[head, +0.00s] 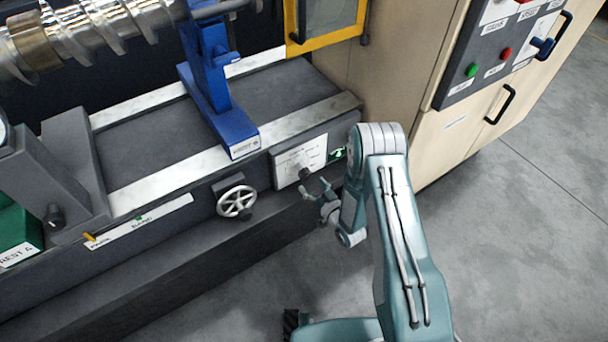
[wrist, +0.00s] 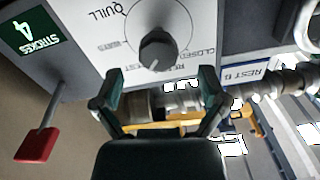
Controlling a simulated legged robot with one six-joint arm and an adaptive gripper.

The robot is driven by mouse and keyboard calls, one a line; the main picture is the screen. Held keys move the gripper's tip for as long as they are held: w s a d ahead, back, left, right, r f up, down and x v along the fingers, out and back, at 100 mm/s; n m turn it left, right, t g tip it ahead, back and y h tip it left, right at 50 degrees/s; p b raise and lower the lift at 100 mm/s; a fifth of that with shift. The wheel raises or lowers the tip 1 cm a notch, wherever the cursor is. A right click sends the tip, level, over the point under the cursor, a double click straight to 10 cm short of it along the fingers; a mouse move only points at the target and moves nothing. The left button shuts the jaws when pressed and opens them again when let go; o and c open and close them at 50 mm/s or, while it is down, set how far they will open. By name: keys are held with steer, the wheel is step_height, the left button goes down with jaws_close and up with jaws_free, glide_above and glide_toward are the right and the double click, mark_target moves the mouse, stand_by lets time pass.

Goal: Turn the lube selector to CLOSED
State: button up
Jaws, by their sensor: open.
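The lube selector is a dark grey round knob (wrist: 156,50) on a white dial plate (wrist: 110,27). Which label the knob points at is not clear. In the head view the knob (head: 304,173) is small, on the machine's front. My gripper (wrist: 158,90) is open and empty, its two fingers apart just below the knob in the wrist view. In the head view my gripper (head: 320,190) is beside the plate.
A red-ended lever (wrist: 36,145) hangs by a green STROKES sign (wrist: 37,27) beside the plate. A handwheel (head: 237,201) sits left of the plate in the head view. A blue rest (head: 210,75) stands above, and a beige cabinet (head: 420,150) is at right. Floor in front is clear.

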mark_target(307, 177)
steer(key=shift+x, duration=2.4)
steer(key=shift+d, duration=0.1)
steer(key=c, duration=1.1)
